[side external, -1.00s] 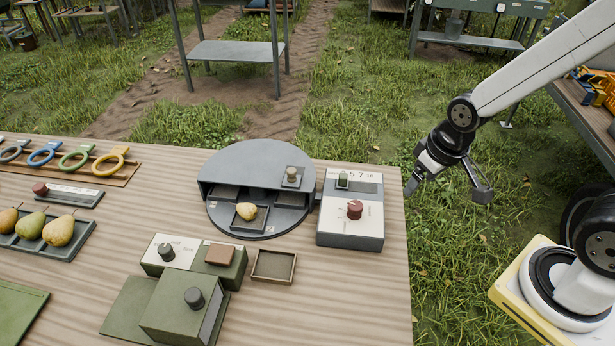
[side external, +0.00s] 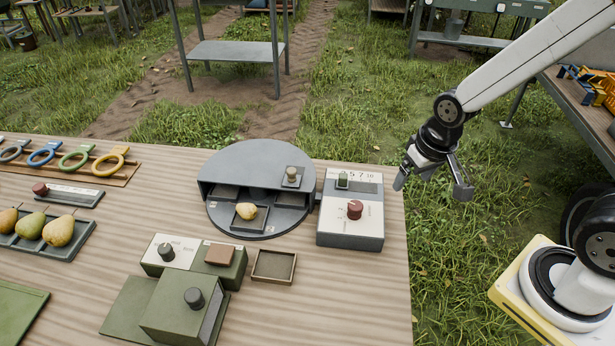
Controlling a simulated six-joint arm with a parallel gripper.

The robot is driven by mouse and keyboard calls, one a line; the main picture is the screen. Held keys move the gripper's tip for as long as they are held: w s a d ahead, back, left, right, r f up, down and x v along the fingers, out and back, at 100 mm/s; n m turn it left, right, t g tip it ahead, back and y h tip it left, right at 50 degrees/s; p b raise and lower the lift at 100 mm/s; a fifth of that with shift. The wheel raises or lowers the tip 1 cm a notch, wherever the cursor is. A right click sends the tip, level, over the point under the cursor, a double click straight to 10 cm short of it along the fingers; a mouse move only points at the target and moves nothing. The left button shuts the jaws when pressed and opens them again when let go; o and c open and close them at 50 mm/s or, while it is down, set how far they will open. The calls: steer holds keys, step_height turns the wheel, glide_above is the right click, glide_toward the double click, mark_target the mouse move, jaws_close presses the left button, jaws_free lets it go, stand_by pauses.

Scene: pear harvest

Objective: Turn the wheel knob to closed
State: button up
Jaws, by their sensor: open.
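A dark red knob (side external: 355,209) stands on the sloped white top of a grey control box (side external: 350,240) at the table's right edge. Labels around the knob are too small to read. The box joins a round grey wheel housing (side external: 250,158) on its left, with compartments; a yellow pear (side external: 246,211) lies in the front one. My gripper (side external: 430,190) is open and empty, in the air right of the box, beyond the table edge. It is apart from the knob, with its fingers pointing down.
A small green slider (side external: 342,180) sits on the box's upper part. Green boxes with dark knobs (side external: 194,297) and a small empty tray (side external: 274,266) stand in front. Pears (side external: 58,231) and coloured rings (side external: 110,160) lie at left. The table's front right is clear.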

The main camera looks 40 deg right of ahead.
mark_target(356, 205)
steer(key=w+a+f+m, duration=0.1)
steer(key=w+m, duration=0.2)
steer(key=m, duration=0.1)
steer(key=w+a+f+m+g, duration=0.1)
steer(key=w+f+m, duration=0.1)
steer(key=m, duration=0.3)
steer(key=w+a+f+m+g, duration=0.1)
steer(key=w+f+m, duration=0.1)
steer(key=w+m, duration=0.2)
steer(key=shift+w+f+m, duration=0.15)
steer(key=shift+f+m, duration=0.1)
steer(key=shift+m, duration=0.05)
steer(key=shift+w+a+f+m, duration=0.2)
steer(key=shift+w+f+m, duration=0.35)
steer(key=shift+m, duration=0.55)
steer(key=shift+f, duration=0.1)
steer(key=shift+f, duration=3.8)
jaws_close()
